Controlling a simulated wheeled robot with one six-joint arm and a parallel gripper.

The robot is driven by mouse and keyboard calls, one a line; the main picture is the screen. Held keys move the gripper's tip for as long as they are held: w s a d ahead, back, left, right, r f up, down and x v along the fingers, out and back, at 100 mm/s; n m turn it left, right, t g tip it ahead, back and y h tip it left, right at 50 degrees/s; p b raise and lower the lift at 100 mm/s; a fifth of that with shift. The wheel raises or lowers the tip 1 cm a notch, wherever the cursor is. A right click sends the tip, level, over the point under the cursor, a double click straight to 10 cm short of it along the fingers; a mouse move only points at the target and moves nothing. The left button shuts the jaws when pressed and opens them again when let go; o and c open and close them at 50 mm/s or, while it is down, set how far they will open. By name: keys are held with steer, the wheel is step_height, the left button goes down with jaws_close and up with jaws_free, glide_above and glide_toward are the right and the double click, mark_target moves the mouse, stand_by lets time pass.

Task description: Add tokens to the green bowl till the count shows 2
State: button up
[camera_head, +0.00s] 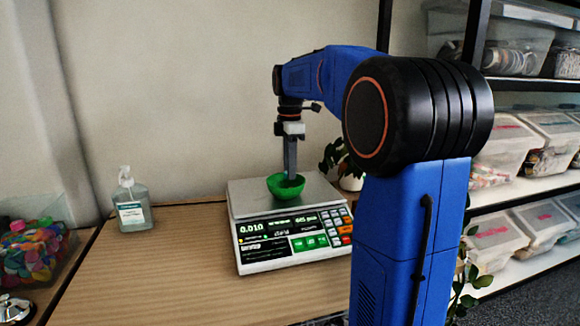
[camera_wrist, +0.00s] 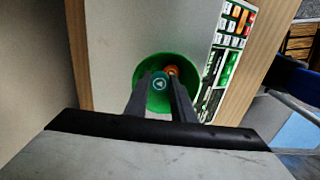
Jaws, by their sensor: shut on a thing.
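The green bowl (camera_head: 284,188) stands on the counting scale's pan (camera_head: 243,199). My gripper (camera_head: 290,176) points straight down with its fingertips at the bowl's opening. In the wrist view the gripper (camera_wrist: 161,88) is shut on a teal token (camera_wrist: 158,82) with a pale mark, over the bowl (camera_wrist: 193,66). An orange token (camera_wrist: 172,70) lies inside the bowl, partly hidden by a finger.
A bin of colourful tokens (camera_head: 33,243) stands at the far left. A sanitizer bottle (camera_head: 132,205) stands on the wooden table (camera_head: 170,268) left of the scale. A plant (camera_head: 340,160) is behind the scale. Shelves with clear boxes (camera_head: 510,140) are at right. The table's front left is clear.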

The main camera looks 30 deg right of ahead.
steer(key=o, duration=1.1)
steer(key=shift+c, duration=0.2)
steer(key=shift+r, duration=0.1)
step_height(320, 180, up, 17)
steer(key=shift+s+r, duration=0.1)
